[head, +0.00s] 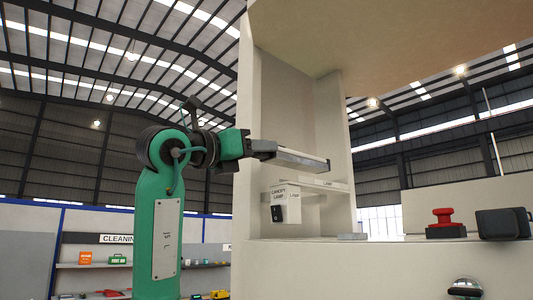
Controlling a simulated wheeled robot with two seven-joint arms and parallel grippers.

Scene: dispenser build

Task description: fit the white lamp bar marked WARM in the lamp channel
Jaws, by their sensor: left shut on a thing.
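My left gripper (268,150) is shut on a long pale bar (300,158), which looks like the lamp bar. It holds the bar by its left end, roughly level and tilting slightly down to the right, in front of the open recess of the tall beige cabinet. The bar's free end is dark-edged. No WARM mark can be read on it. A pale ledge (338,186) with a small label lies below the bar. A white box labelled CANOPY LAMP (292,212) sits under the ledge. I cannot tell which part is the lamp channel. My right gripper is not in view.
A beige canopy (400,45) overhangs the recess. On the counter (385,241) stand a small grey block (352,236), a red-knobbed button (444,223) and a dark boxy object (503,223). Shelves with a CLEANING sign (118,239) stand behind at left. Air right of the recess is clear.

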